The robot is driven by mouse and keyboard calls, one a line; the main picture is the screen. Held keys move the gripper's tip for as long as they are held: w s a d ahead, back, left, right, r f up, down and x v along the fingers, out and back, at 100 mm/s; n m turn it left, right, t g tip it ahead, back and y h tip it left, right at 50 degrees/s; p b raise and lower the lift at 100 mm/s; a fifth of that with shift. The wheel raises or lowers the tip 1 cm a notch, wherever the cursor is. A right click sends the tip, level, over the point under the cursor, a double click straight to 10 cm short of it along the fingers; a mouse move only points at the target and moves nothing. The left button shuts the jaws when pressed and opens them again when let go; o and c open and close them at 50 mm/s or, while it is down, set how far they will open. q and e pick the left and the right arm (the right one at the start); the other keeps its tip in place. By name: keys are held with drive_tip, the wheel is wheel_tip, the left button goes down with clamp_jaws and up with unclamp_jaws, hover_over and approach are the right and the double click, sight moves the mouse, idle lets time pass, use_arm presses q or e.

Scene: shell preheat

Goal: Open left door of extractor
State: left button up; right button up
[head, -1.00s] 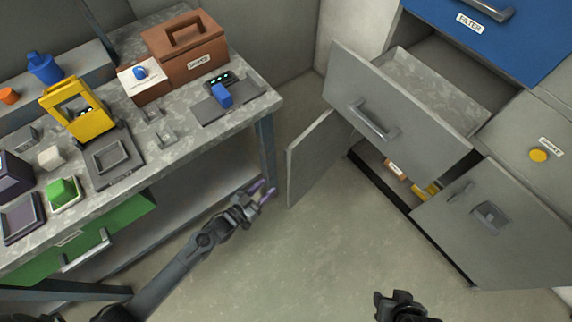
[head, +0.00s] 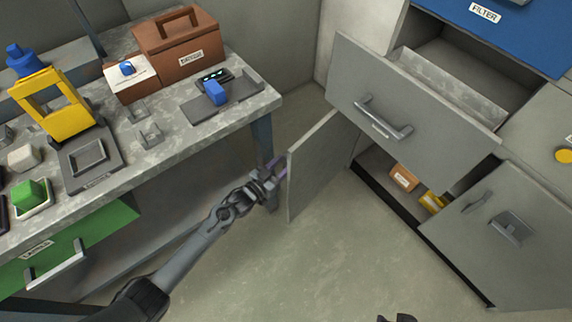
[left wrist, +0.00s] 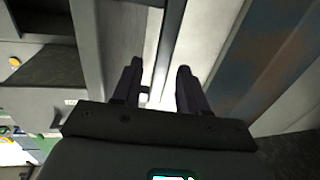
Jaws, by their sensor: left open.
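The grey cabinet's lower left door (head: 318,165) stands swung out to the left, its compartment partly uncovered. My left gripper (head: 279,168) is beside the door's free left edge in the head view, with its fingers open. In the left wrist view the two dark fingers (left wrist: 158,82) are apart, with a pale upright strip visible beyond the gap. I cannot tell whether a finger touches the door. Only a small dark part of my right arm (head: 397,318) shows at the bottom edge; its fingers are not visible.
A grey drawer (head: 405,105) is pulled out above the door. The right lower door (head: 515,235) also stands open. A brown box (head: 404,177) and a yellow item (head: 432,203) are inside. A workbench (head: 225,130) stands left, its leg close to my left gripper. The floor ahead is clear.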

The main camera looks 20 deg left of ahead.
use_arm(q)
drive_tip(key=shift+b+x, duration=0.3)
drive_tip(key=shift+x, duration=0.75)
drive_tip(key=shift+c, duration=0.3)
clamp_jaws()
